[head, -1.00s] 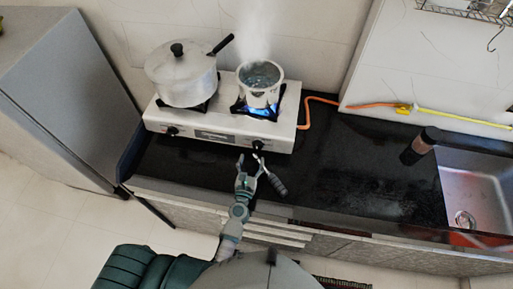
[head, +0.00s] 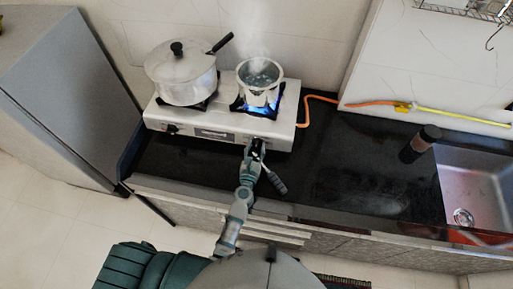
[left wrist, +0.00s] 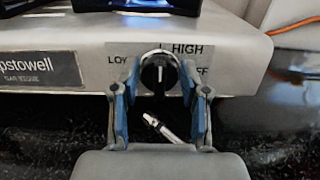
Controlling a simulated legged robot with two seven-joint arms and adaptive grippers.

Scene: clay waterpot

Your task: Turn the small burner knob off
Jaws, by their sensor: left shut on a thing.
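The white gas stove (head: 217,125) stands on the black counter. Its right burner burns with a blue flame (head: 262,111) under a small steaming pot (head: 260,92). The right knob (left wrist: 158,72) is black, with an upright white mark, on the stove's front panel; LOW, HIGH and a partly covered OFF label surround it. My left gripper (head: 256,148) reaches the front of the stove at this knob. In the left wrist view its blue-padded fingers (left wrist: 158,84) sit on both sides of the knob, shut on it. My right gripper is not in view.
A large lidded pot (head: 181,76) stands on the left burner, above the left knob (head: 172,129). An orange hose (head: 306,110) runs right. A dark cup (head: 421,143) stands near the sink (head: 480,190).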

